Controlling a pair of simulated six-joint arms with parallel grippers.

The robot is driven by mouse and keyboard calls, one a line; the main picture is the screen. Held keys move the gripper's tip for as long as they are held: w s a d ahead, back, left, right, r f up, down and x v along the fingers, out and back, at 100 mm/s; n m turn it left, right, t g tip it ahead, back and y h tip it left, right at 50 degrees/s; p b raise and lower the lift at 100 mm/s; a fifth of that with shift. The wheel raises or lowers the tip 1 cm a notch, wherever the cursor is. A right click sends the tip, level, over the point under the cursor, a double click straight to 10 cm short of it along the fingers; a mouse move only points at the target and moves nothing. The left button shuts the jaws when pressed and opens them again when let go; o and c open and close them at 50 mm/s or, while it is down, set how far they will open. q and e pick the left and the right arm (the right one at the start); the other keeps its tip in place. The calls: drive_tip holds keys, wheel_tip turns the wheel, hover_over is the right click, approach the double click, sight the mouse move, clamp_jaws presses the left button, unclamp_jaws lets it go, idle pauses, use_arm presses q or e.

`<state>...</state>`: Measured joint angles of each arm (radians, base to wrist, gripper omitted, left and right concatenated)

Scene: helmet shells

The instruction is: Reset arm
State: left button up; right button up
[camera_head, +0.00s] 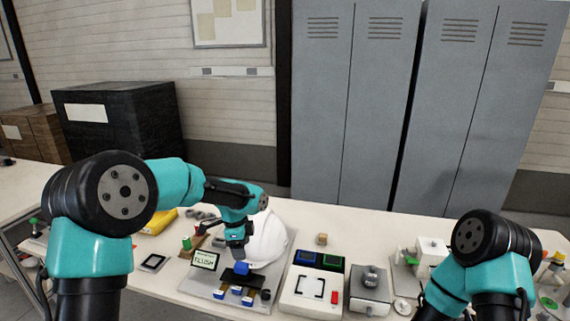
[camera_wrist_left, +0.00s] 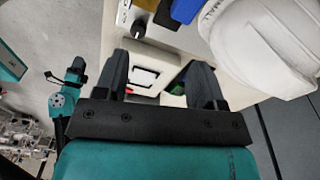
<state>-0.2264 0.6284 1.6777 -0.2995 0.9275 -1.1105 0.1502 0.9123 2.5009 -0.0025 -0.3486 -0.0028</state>
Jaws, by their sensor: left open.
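A white helmet shell (camera_head: 268,240) stands on a grey board (camera_head: 200,283) in the middle of the table. It also shows at the upper right of the left wrist view (camera_wrist_left: 255,50). My left gripper (camera_head: 238,252) is in front of the shell, pointing down near a blue block (camera_head: 242,268). In the left wrist view its two fingers (camera_wrist_left: 160,85) are apart with nothing held between them. My right arm is at the right of the head view, but its gripper is not visible there.
A white box with a black bracket outline (camera_head: 312,290) sits right of the shell. Blue and green trays (camera_head: 319,261) are behind it. A grey device (camera_head: 370,283) stands further right. A small sign (camera_head: 205,260) is left of the shell. Grey lockers (camera_head: 350,100) stand behind the table.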

use_arm(q)
drive_tip(key=s+a+f+n+h, duration=0.1)
drive_tip(key=s+a+f+n, duration=0.1)
drive_tip(key=s+f+n, duration=0.7)
drive_tip(key=s+a+f+n+t+h, duration=0.1)
drive_tip(key=s+a+f+n, duration=0.2)
drive_tip(key=s+f+n, duration=0.7)
drive_tip(key=s+f, duration=0.9)
drive_tip(key=f, duration=0.2)
drive_tip(key=shift+s+f+h, duration=0.3)
drive_tip(key=shift+f, duration=0.05)
drive_tip(key=shift+c, duration=0.4)
